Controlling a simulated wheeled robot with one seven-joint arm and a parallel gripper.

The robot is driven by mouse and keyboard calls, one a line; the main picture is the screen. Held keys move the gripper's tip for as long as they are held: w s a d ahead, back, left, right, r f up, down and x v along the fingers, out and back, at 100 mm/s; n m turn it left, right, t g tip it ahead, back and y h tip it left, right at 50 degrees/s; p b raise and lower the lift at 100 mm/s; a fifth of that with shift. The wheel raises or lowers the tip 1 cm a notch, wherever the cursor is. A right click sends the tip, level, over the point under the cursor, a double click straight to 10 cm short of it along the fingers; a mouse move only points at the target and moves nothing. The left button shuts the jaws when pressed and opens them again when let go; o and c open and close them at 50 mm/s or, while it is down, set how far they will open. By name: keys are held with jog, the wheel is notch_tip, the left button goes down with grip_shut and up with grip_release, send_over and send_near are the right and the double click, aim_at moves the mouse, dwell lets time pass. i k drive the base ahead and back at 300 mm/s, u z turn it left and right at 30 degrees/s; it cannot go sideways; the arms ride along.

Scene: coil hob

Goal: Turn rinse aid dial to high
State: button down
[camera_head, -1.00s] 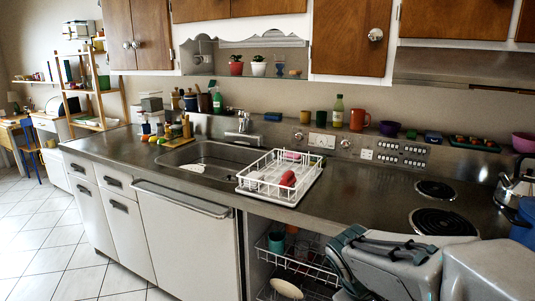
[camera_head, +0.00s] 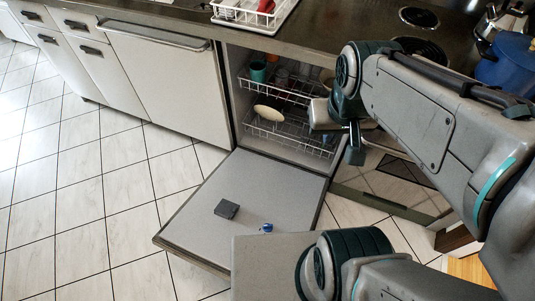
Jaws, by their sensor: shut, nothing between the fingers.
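The dishwasher door (camera_head: 280,185) is folded down and open, its inner face up. A small blue and white part (camera_head: 266,228), which looks like the rinse aid dial, sits on that face near my arm; its setting is too small to read. A dark grey dispenser box (camera_head: 227,209) is to its left on the same face. My gripper (camera_head: 355,156) is above and beyond the dial, in front of the dishwasher's right side. It points down and is shut and empty, well apart from the dial. My wrist partly hides it.
The upper rack (camera_head: 285,90) holds cups, and the lower rack (camera_head: 300,139) holds a cream plate (camera_head: 268,114). The counter edge (camera_head: 200,30) runs above the opening. Tiled floor (camera_head: 110,190) to the left of the door is clear.

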aim_at(266, 226)
jog(key=z, duration=0.95)
jog(key=k, duration=0.6)
jog(key=u, duration=1.05)
jog(key=k, duration=0.5)
jog(key=u, duration=1.05)
jog(key=i, duration=0.65)
jog(key=z, duration=1.45)
